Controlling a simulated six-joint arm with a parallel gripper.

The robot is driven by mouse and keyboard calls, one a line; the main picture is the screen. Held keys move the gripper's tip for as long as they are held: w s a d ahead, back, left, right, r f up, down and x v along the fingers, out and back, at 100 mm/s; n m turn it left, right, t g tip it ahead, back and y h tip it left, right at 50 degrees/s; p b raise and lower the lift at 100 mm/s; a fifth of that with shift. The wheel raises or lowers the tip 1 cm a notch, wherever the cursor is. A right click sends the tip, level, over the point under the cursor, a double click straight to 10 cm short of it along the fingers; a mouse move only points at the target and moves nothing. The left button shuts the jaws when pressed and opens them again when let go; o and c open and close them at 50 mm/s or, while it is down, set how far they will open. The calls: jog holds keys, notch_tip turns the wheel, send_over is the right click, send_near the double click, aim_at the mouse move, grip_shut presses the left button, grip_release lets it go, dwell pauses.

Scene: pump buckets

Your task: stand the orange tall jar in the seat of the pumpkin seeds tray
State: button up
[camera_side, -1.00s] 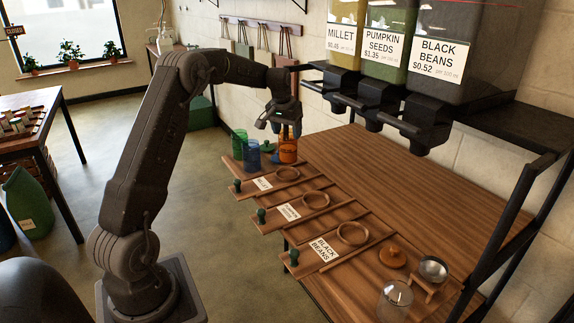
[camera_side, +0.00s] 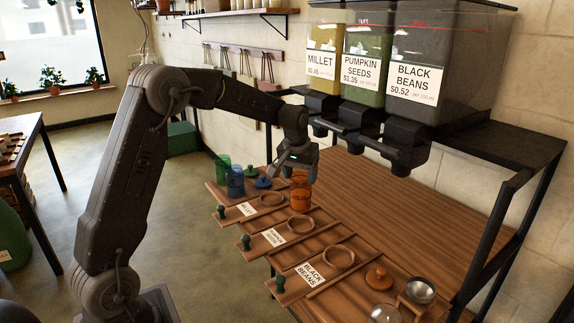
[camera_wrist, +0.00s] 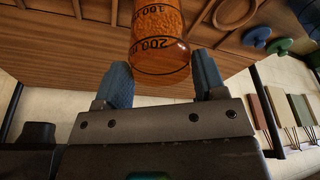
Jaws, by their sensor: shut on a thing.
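My gripper (camera_side: 299,172) is shut on the orange tall jar (camera_side: 301,197), which hangs upright below it. In the side view the jar is near the far edge of the pumpkin seeds tray's round seat (camera_side: 301,224); I cannot tell the exact height of its base. The pumpkin seeds tray (camera_side: 273,237) is the middle of three labelled wooden trays, and its ring looks empty. In the wrist view the jar (camera_wrist: 160,38) shows dark volume marks and sits between the blue fingertips (camera_wrist: 160,80).
The millet ring (camera_side: 271,199) and black beans ring (camera_side: 340,257) are empty. A green jar (camera_side: 223,168), a blue jar (camera_side: 235,182) and lids stand at the left end. An orange lid (camera_side: 379,278) and metal bowl (camera_side: 420,290) are at the right. Dispenser spouts (camera_side: 400,145) overhang the bench.

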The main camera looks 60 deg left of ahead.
aim_at(301, 194)
jog(key=shift+d, duration=0.4)
jog(key=shift+s+f, duration=0.1)
jog(key=shift+f, duration=0.1)
jog(key=shift+s+d+x, duration=0.1)
jog(key=shift+s+x, duration=0.1)
jog(key=shift+x, duration=0.7)
jog(key=shift+s+d+x, duration=0.1)
jog(key=shift+s+x, duration=0.05)
jog(key=shift+x, duration=0.75)
jog(key=shift+f, duration=0.5)
jog(key=shift+f, duration=0.35)
jog(key=shift+f, duration=0.15)
jog(key=o, duration=1)
jog(key=shift+f, duration=0.1)
